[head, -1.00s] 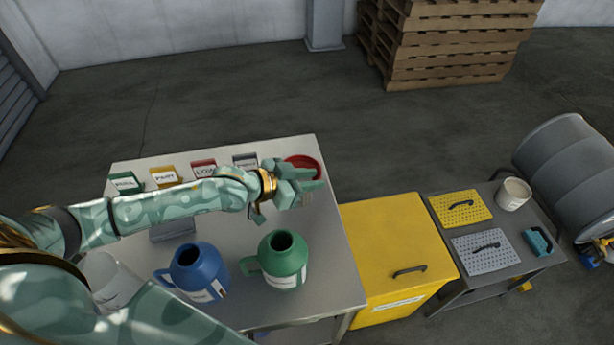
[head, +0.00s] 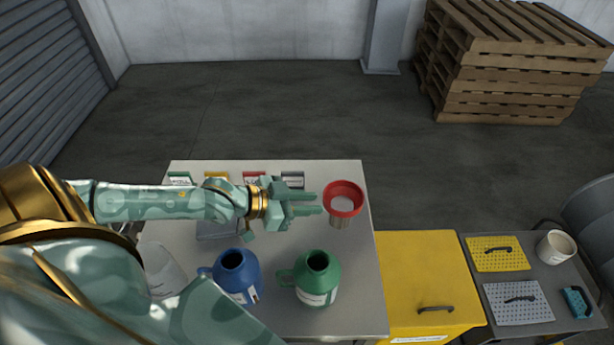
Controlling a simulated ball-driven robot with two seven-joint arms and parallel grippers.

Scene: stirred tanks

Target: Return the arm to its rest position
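My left gripper (head: 308,204) reaches in from the left over the table (head: 350,300). Its two fingers point right and are apart, with nothing seen between them. The fingertips are close to a red-rimmed funnel-like vessel (head: 343,199), on its left side; I cannot tell whether they touch it. My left arm (head: 160,202) stretches across the table above the back half. My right gripper is not in view.
A blue jug (head: 236,272) and a green jug (head: 317,275) stand in front of the arm. Small labelled cards line the table's back, partly hidden. A yellow bin (head: 420,280) and a side table with a yellow perforated plate (head: 483,258) stand right. Pallets (head: 510,65) are behind.

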